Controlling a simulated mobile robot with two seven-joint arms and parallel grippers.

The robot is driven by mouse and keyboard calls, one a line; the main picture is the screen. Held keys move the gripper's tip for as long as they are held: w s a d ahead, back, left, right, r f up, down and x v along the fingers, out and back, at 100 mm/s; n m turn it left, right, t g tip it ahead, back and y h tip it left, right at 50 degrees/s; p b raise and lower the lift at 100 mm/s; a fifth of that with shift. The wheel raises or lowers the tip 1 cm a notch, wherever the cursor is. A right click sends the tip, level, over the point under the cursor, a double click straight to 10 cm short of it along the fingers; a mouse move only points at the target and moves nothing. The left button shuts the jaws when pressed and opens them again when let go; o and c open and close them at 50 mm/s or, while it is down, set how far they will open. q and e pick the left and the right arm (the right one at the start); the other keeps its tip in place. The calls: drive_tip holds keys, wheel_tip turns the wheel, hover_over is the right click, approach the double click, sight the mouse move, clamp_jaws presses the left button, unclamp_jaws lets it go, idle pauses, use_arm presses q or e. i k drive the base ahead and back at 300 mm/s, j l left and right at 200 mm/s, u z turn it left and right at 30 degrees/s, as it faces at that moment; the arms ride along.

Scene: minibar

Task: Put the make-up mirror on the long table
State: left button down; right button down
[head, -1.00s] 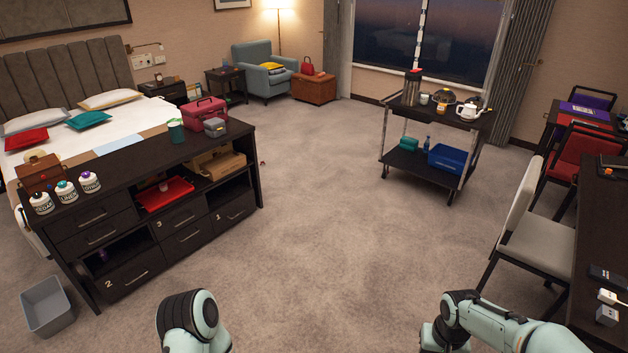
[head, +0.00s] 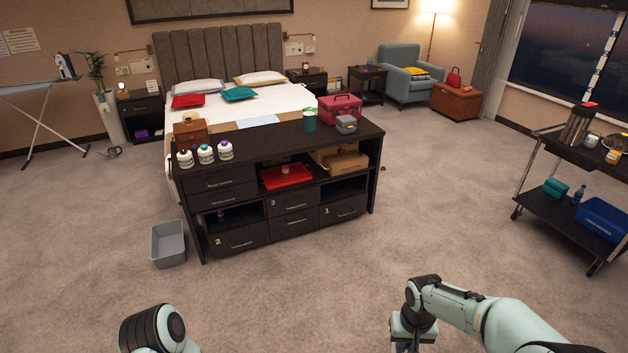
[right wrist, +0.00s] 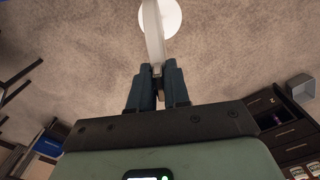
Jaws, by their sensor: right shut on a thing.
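The make-up mirror (right wrist: 155,34) shows in the right wrist view as a white stem with a round white disc at the top edge. My right gripper (right wrist: 157,74) is shut on its stem. In the head view my right gripper (head: 408,338) is at the bottom edge, pointing down, and the mirror is hidden or out of frame. My left arm shows at the lower left, but its gripper is out of frame. A dark table with chairs stood at the right in the earlier head view and is now out of view; I cannot tell whether it is the long table.
A long dark drawer cabinet (head: 290,237) stands at the bed's foot, with bottles, a pink case (head: 340,108) and boxes. A grey bin (head: 168,243) is at its left. A two-shelf cart (head: 560,213) stands at the right. Carpet between is clear.

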sight(293, 135)
drive_tip(key=i+u, duration=0.15)
drive_tip(key=u, duration=0.2)
drive_tip(key=i+l+u, duration=0.1)
drive_tip(key=u, duration=0.2)
drive_tip(key=i+l+u, duration=0.1)
drive_tip(key=u, duration=0.25)
drive_tip(key=i+l+u, duration=0.5)
drive_tip(key=l+u, duration=0.3)
drive_tip(key=i+l+u, duration=0.2)
drive_tip(key=l+u, duration=0.2)
drive_tip(key=i+l+u, duration=0.2)
drive_tip(key=l, duration=0.45)
drive_tip(key=l+u, duration=0.25)
drive_tip(key=l, duration=0.45)
drive_tip(key=i+l, duration=0.1)
drive_tip(key=l, duration=2)
